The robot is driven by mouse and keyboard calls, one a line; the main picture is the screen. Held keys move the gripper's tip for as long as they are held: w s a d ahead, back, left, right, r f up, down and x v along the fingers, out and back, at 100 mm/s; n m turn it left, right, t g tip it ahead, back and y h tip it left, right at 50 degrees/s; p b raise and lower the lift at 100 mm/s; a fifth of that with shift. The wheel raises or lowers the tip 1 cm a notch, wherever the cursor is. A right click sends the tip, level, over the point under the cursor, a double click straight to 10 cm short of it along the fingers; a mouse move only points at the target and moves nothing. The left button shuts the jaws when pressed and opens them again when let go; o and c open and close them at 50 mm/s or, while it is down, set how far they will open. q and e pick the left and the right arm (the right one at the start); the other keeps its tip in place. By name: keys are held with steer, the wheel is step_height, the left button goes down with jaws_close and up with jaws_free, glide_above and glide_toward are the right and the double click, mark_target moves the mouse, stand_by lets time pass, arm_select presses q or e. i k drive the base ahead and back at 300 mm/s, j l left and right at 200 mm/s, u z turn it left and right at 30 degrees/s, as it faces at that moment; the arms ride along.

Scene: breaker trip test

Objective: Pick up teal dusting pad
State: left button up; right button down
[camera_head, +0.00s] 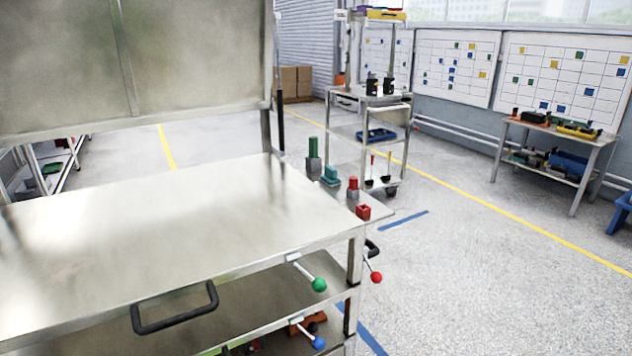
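A small teal block-like object (330,176), which looks like the teal dusting pad, sits on the narrow side shelf (377,211) at the right end of the metal workbench. It stands between a green-topped grey piece (313,160) on its left and a red-topped grey piece (352,189) on its right. It is small in the picture, so its exact shape is hard to tell. Neither of my grippers is in view.
The metal workbench (150,235) has a bare top and a tall back panel (190,55). A red block (363,212) sits near the shelf's front corner. Levers with green (319,285), red (376,277) and blue (318,343) knobs stick out. Open floor (480,270) lies to the right.

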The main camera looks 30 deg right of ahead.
mark_target(330, 178)
steer(key=i+l+u, duration=0.1)
steer(key=l+u, duration=0.9)
steer(key=k+l+u, duration=0.1)
steer(key=l+u, duration=0.4)
steer(key=l, duration=0.15)
